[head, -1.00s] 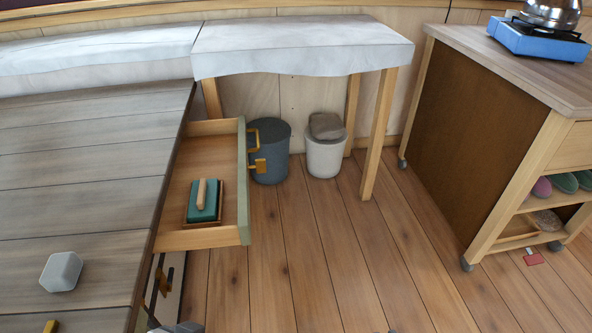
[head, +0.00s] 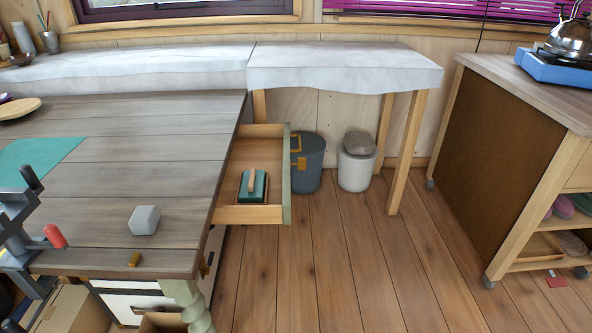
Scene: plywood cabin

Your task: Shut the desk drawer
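The desk drawer (head: 254,215) is pulled out from the right side of the wooden desk (head: 180,175). Its green front panel (head: 287,190) faces right, with a brass handle (head: 297,162) on its outer face. In the drawer lies a teal block with a wooden grip (head: 252,187), on a small brown base. Neither of my grippers can be made out in the head view, and nothing touches the drawer.
Bins (head: 356,170) stand behind the drawer. The floor (head: 350,270) right of the drawer is clear.

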